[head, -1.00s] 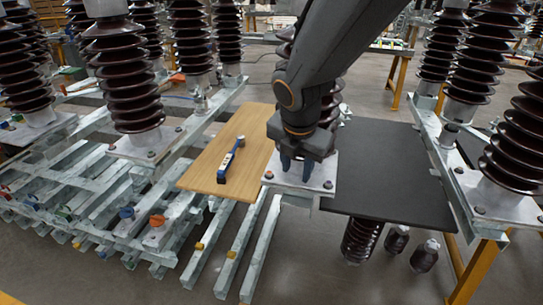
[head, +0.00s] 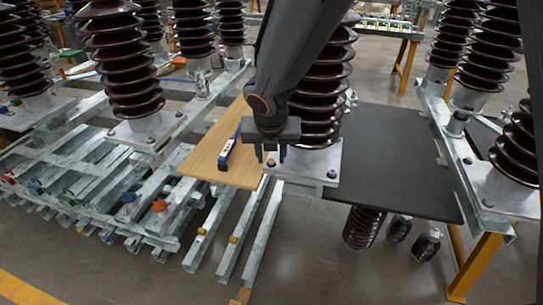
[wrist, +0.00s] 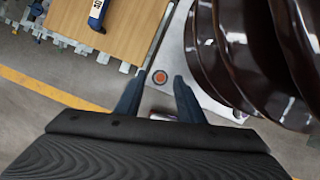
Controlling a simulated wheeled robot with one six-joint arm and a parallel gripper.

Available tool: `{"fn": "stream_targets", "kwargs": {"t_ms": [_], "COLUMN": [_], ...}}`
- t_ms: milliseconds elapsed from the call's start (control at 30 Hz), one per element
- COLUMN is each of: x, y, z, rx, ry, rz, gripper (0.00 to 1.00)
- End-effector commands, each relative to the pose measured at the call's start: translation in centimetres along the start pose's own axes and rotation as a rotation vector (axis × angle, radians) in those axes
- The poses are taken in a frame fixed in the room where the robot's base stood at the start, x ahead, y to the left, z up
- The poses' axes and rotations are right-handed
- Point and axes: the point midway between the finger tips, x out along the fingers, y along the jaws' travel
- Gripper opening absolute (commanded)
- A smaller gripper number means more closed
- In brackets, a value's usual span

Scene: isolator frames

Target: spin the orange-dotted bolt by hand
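The orange-dotted bolt (wrist: 160,77) sits at the corner of a pale metal base plate (wrist: 218,108) in the wrist view, its head marked with an orange disc. My gripper (wrist: 159,76) is open, with one dark finger on each side of the bolt in that view. I cannot tell whether the fingers touch it or how far above it they are. In the head view my gripper (head: 270,158) points down over the left front corner of the plate (head: 312,166). Nothing is seen held.
A tall brown ribbed insulator (head: 318,85) rises from the plate, close beside my gripper. A wooden board (head: 205,160) with a blue tool (head: 228,150) lies to the left. A dark mat (head: 395,165) lies to the right. Another plate bolt (head: 332,174) is at the front right corner.

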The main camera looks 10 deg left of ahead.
Motion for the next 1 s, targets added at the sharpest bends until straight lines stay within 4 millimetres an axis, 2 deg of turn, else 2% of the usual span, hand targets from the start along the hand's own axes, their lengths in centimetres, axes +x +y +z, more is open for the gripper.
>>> {"fn": "stream_targets", "kwargs": {"t_ms": [300,500,767,1000], "x": [0.27,0.26,0.27,0.32], "y": [-0.04,-0.05,-0.01,0.18], "z": [0.03,0.03,0.01,0.03], "rx": [0.002,0.002,0.016,0.104], "ry": [0.000,0.000,0.000,0.000], "rz": [0.000,0.000,-0.006,-0.042], "gripper": [0.34,0.00,0.00,0.00]}}
